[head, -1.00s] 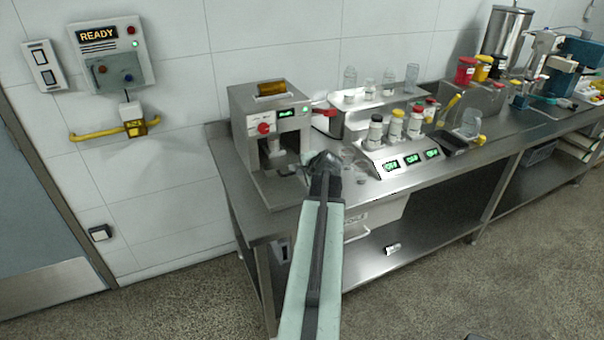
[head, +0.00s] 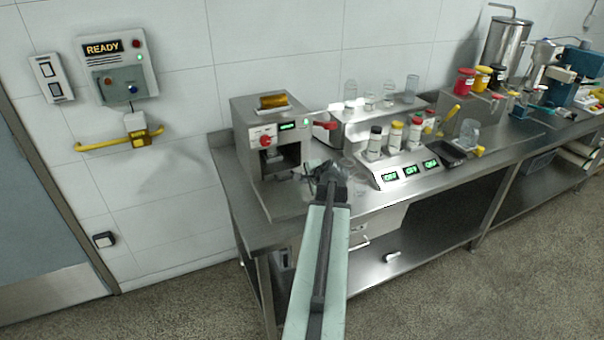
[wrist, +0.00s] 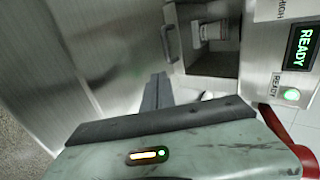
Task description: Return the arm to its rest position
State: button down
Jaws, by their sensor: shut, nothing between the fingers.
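My arm reaches from the bottom middle of the head view toward the steel bench. My gripper (head: 322,172) is shut and empty, in front of the steel mill machine (head: 270,135) and close to its open bay. In the wrist view my gripper (wrist: 155,92) shows with its dark fingers together, and the machine's bay (wrist: 207,45) lies just beyond them. The machine's lit READY display (wrist: 304,46) and green light show at right in that view. Whether the gripper touches the machine cannot be told.
The bench (head: 390,200) holds a three-display console (head: 405,172) with bottles right of my gripper. Clear jars (head: 370,95) stand on a raised steel unit behind. A wall panel (head: 118,65) reads READY. Open floor (head: 450,300) lies in front of the bench.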

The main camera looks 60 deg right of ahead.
jog(key=p+v, duration=0.2)
jog(key=v, duration=0.4)
